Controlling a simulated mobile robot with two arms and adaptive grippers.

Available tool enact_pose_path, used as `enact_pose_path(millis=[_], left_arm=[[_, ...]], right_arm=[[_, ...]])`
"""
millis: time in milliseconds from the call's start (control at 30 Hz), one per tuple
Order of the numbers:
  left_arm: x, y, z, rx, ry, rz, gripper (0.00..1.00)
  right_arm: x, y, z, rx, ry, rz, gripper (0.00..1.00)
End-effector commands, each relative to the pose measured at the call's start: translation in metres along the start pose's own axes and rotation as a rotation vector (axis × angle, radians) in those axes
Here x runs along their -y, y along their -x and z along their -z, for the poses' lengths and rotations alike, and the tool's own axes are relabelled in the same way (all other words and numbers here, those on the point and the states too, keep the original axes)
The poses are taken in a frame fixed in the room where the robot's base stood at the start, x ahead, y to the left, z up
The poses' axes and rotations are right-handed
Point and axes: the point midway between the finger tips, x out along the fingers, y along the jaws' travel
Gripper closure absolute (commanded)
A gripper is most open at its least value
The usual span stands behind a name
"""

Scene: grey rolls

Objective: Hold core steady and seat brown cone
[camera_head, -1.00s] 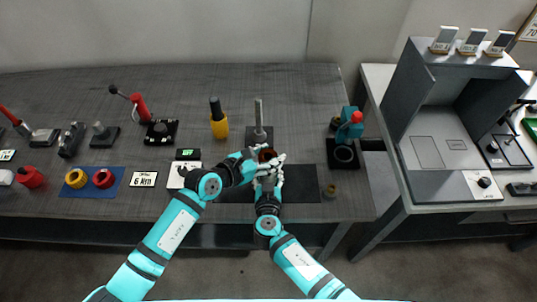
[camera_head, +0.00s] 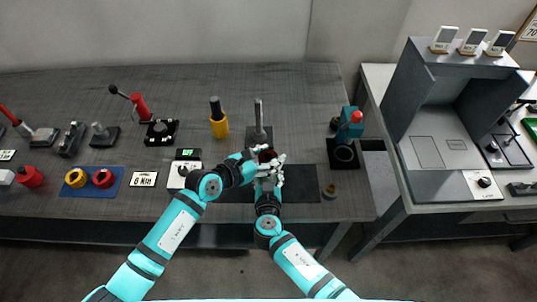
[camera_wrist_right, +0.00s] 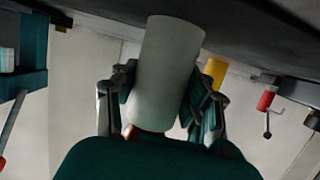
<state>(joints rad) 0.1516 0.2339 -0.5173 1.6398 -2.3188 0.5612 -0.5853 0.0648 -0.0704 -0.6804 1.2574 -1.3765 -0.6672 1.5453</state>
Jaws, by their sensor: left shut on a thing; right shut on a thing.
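A grey core (camera_wrist_right: 165,75) stands out large in the right wrist view. The fingers of my right gripper (camera_wrist_right: 160,100) are on both sides of it and shut on it. A reddish-brown cone (camera_head: 267,155) shows at the core's upper end in the head view, and a small brown edge of it (camera_wrist_right: 148,131) shows in the right wrist view. My left gripper (camera_head: 258,159) is shut at the cone, coming in from the left. The two grippers are close together and hide most of the core in the head view. How deep the cone sits cannot be seen.
A dark mat (camera_head: 308,184) lies under the hands, with a small brown piece (camera_head: 330,191) at its right. A grey post (camera_head: 259,120), a yellow-based tool (camera_head: 218,122) and a teal press (camera_head: 347,133) stand behind. A blue tray (camera_head: 89,187) with rings lies left.

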Motion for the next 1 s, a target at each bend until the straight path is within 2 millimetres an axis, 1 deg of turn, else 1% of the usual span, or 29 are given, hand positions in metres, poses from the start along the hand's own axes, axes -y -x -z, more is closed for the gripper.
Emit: enact_pose_path(millis=[467,500,700,900,1000], left_arm=[[-0.001,-0.005,0.012,0.002,0.000,-0.001,0.95],[-0.001,-0.005,0.012,0.003,-0.001,-0.001,0.50],[0.000,-0.005,0.013,0.002,-0.001,0.000,0.24],[0.000,-0.005,0.014,-0.002,0.000,0.000,0.24],[0.000,-0.005,0.012,-0.001,0.000,0.001,0.24]], right_arm=[[0.000,0.000,-0.001,0.001,0.000,0.000,0.88],[0.000,0.000,-0.001,0.001,0.000,0.000,0.88],[0.000,0.000,-0.001,0.001,0.000,0.000,0.88],[0.000,0.000,-0.001,0.001,0.001,0.000,0.88],[0.000,0.000,-0.001,0.001,0.001,0.000,0.88]])
